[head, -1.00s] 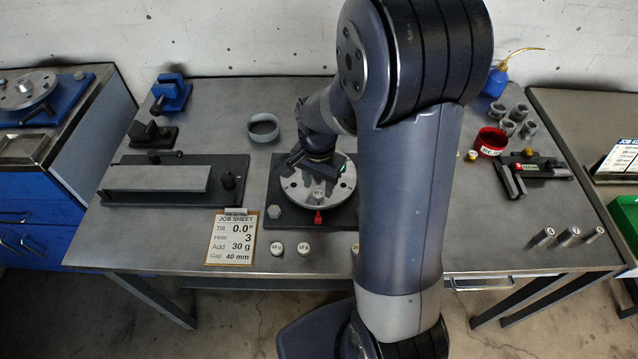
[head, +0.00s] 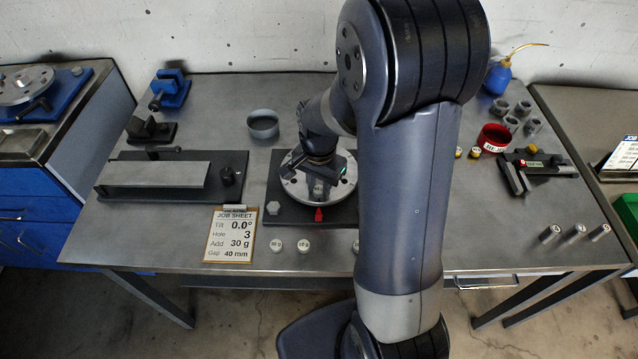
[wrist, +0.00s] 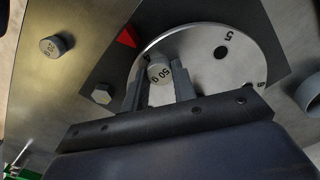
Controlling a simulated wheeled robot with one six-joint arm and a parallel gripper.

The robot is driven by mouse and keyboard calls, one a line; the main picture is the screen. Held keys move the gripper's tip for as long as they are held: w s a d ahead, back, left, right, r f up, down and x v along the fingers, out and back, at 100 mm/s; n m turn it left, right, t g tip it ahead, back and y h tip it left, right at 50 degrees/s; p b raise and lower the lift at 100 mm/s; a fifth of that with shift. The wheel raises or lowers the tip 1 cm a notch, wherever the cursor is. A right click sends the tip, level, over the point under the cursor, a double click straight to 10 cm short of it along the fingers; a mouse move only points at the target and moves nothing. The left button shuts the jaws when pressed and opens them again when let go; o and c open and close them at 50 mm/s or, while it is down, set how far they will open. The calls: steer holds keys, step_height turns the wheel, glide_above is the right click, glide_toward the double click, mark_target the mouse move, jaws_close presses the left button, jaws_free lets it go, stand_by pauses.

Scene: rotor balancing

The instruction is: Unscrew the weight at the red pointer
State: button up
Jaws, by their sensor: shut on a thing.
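The rotor disc (head: 299,190) is a pale metal disc with numbered holes on a dark base plate; it also shows in the wrist view (wrist: 205,70). The red pointer (head: 319,214) stands at the disc's front edge and shows in the wrist view (wrist: 127,37). A grey weight marked 50 g (wrist: 159,72) sits at the disc edge near the pointer. My gripper (wrist: 160,85) is shut on this weight, one finger on each side. In the head view my gripper (head: 319,184) is over the front part of the disc, and the weight is mostly hidden.
A hex nut (head: 273,208) lies on the base plate's left corner. Loose weights (head: 276,246) stand along the front edge, one marked 20 g (wrist: 56,46). The job sheet (head: 231,236) lies left of them. A grey ring (head: 263,126) and red cup (head: 492,140) stand farther back.

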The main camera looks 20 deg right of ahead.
steer(key=n, duration=1)
steer(key=shift+n, duration=0.4)
steer(key=n, duration=0.5)
steer(key=shift+n, duration=1.3)
steer(key=n, duration=0.3)
steer(key=shift+n, duration=0.4)
steer(key=n, duration=0.5)
steer(key=shift+r, duration=0.1)
steer(key=n, duration=0.5)
steer(key=shift+n, duration=0.3)
steer(key=n, duration=0.4)
